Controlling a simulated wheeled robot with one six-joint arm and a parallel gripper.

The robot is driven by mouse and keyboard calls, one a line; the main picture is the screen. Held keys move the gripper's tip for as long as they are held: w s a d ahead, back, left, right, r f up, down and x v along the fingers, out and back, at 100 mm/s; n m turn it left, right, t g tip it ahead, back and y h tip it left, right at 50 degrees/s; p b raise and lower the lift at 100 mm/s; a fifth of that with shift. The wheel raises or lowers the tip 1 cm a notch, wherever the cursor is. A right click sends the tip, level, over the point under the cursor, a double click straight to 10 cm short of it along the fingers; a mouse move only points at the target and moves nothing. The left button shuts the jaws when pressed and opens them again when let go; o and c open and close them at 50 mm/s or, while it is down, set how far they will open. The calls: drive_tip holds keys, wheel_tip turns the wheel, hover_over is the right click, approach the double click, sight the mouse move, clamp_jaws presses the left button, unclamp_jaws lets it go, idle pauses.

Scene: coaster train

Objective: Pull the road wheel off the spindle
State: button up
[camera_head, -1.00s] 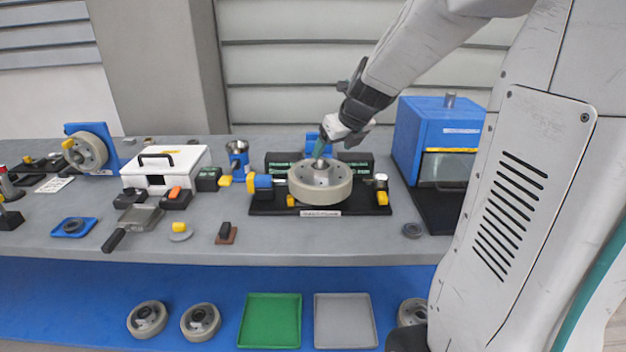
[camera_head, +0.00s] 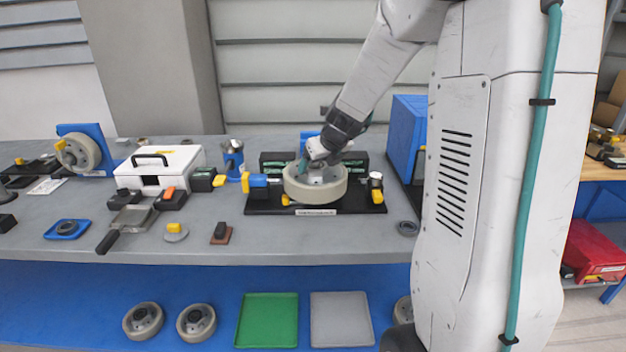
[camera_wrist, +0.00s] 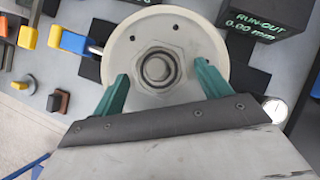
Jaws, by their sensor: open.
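The road wheel (camera_head: 316,192) is a pale grey-beige disc lying flat on a black fixture (camera_head: 262,206) at the middle of the bench. In the wrist view the wheel (camera_wrist: 190,35) shows its hub with a hexagonal, round-centred spindle end (camera_wrist: 157,68). My gripper (camera_wrist: 158,85) is open, with one green finger on each side of the hub, over the wheel's face. Whether the fingers touch the hub cannot be told. In the head view my gripper (camera_head: 318,165) is above the wheel, partly hiding the hub.
A dark gauge block (camera_wrist: 262,20) reading "RUN-OUT 0.00 mm" stands close beside the wheel. A blue machine (camera_head: 405,135) stands to the right, partly behind my arm. A white box (camera_head: 160,165) is at the left. A green tray (camera_head: 268,320) and a grey tray (camera_head: 341,318) lie on the lower shelf.

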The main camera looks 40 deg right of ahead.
drive_tip(key=c, duration=1.4)
drive_tip(key=shift+w+r, duration=0.2)
drive_tip(key=shift+r, duration=0.05)
clamp_jaws()
drive_tip(key=shift+r, duration=0.2)
drive_tip(key=shift+r, duration=0.6)
drive_tip(key=shift+r, duration=0.3)
drive_tip(key=shift+r, duration=0.75)
drive_tip(key=shift+r, duration=0.7)
